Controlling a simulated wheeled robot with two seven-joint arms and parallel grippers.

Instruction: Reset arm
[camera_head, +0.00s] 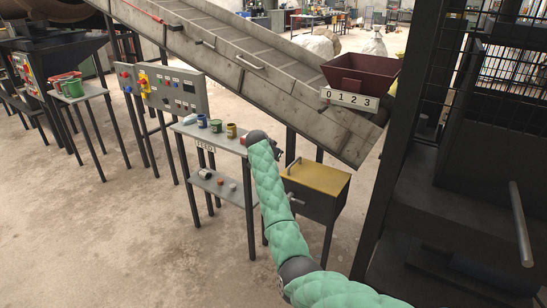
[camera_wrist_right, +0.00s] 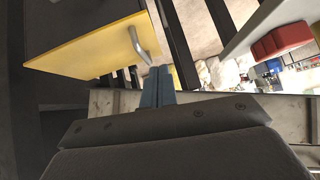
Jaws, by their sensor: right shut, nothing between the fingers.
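My right arm, in a green padded sleeve, reaches up from the bottom right of the head view. Its wrist is near the right end of the feed table (camera_head: 225,142), and its fingers are mostly hidden there. In the right wrist view my right gripper (camera_wrist_right: 159,75) is shut with nothing between its fingers. Its tips point toward the metal handle (camera_wrist_right: 139,44) of a yellow lid (camera_wrist_right: 85,48); I cannot tell if they touch. In the head view this yellow-lidded dark box (camera_head: 316,180) stands right of the feed table. My left gripper is not in view.
Several small cups (camera_head: 216,125) stand on the feed table, and small pieces lie on its lower shelf (camera_head: 222,187). Behind is a sloping conveyor (camera_head: 240,65) with a red hopper (camera_head: 360,75). A control panel (camera_head: 172,90) stands left, a dark frame (camera_head: 400,150) right. The front-left floor is clear.

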